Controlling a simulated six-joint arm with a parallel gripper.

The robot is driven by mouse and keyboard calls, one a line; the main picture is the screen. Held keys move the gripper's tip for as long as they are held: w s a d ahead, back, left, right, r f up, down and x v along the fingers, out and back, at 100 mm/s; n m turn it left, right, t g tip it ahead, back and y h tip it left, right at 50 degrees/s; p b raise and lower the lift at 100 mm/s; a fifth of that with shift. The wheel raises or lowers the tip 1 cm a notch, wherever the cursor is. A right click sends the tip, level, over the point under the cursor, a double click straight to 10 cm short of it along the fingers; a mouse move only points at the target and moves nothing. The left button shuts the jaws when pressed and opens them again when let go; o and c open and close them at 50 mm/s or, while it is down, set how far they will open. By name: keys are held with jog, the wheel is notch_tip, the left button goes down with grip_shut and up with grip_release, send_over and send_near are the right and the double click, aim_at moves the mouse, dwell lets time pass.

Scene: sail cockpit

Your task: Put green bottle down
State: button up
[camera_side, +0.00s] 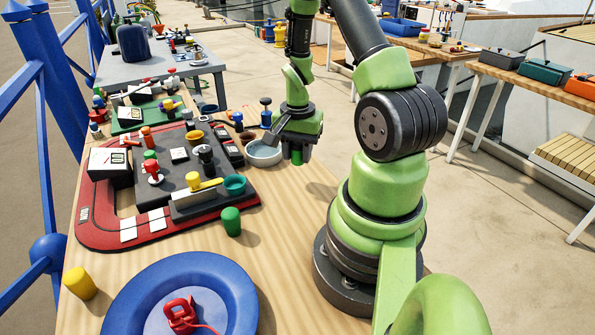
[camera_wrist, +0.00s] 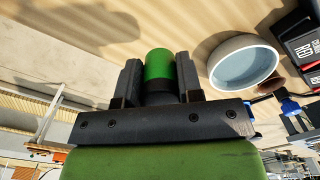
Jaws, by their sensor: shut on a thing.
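My gripper (camera_side: 297,151) hangs above the wooden table, right of the grey bowl. Its jaws are shut on a green bottle (camera_side: 297,158), whose green end shows just below the fingers. In the wrist view, the bottle (camera_wrist: 158,64) sits between the two dark fingers of my gripper (camera_wrist: 159,75); the fingers hide its sides. Bare wood lies beyond it. Whether the bottle touches the table, I cannot tell. A second, similar green cylinder (camera_side: 231,222) stands on the table by the red mat's front right corner.
The grey bowl (camera_side: 264,155) is close beside my gripper, also in the wrist view (camera_wrist: 243,64). The red mat (camera_side: 103,228) with a grey board and several small pieces is at left. A blue plate (camera_side: 243,290) is in front. Wood right of the green cylinder is clear.

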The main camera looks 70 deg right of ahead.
aim_at(297, 181)
jog(key=shift+f, duration=2.5)
jog(key=shift+f, duration=0.15)
jog(key=o, duration=1)
